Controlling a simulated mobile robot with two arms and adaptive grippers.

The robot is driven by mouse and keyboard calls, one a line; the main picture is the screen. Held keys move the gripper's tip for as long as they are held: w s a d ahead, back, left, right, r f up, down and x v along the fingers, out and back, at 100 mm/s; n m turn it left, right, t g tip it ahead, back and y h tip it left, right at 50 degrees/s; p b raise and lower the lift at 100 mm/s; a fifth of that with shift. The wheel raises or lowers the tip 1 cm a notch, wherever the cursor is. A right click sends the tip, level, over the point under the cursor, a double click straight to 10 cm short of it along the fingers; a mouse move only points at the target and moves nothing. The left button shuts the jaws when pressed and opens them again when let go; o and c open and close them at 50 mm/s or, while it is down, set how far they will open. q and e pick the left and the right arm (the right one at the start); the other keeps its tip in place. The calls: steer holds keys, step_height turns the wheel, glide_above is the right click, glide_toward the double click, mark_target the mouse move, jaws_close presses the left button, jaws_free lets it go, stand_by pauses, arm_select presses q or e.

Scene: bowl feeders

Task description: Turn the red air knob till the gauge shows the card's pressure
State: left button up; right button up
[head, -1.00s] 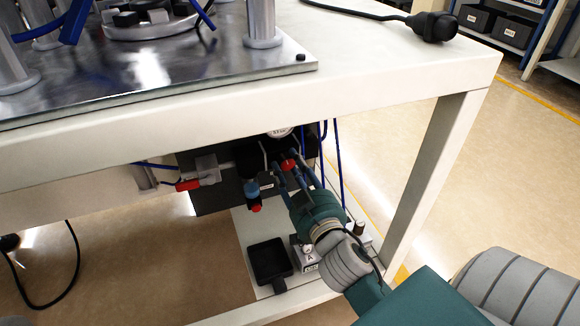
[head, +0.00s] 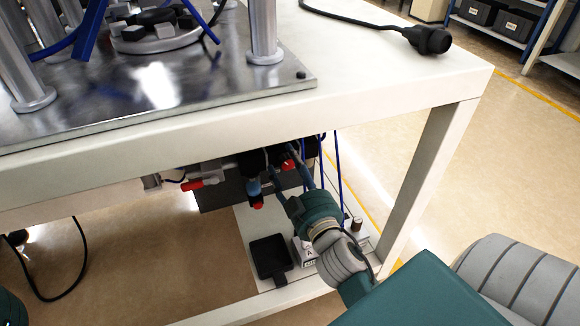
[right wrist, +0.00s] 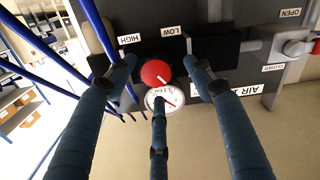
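The red air knob (right wrist: 155,73) is on a dark panel in the right wrist view. It also shows small under the table edge in the head view (head: 288,164). My right gripper (right wrist: 160,70) is open, with fingers on both sides of the knob and a visible gap to each. Its third finger lies over the round white gauge (right wrist: 172,93), beside the knob. The gauge has a red needle, but its reading is too small and partly covered.
Blue hoses (right wrist: 97,30) hang beside the fingers. A red-handled valve (head: 192,185) is left of the knob. A black tray (head: 270,258) sits on the lower shelf. The table edge (head: 200,142) overhangs the panel.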

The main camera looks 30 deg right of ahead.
steer(key=shift+f, duration=0.15)
steer(key=shift+s, duration=0.3)
steer(key=v, duration=0.7)
steer(key=shift+a, duration=0.1)
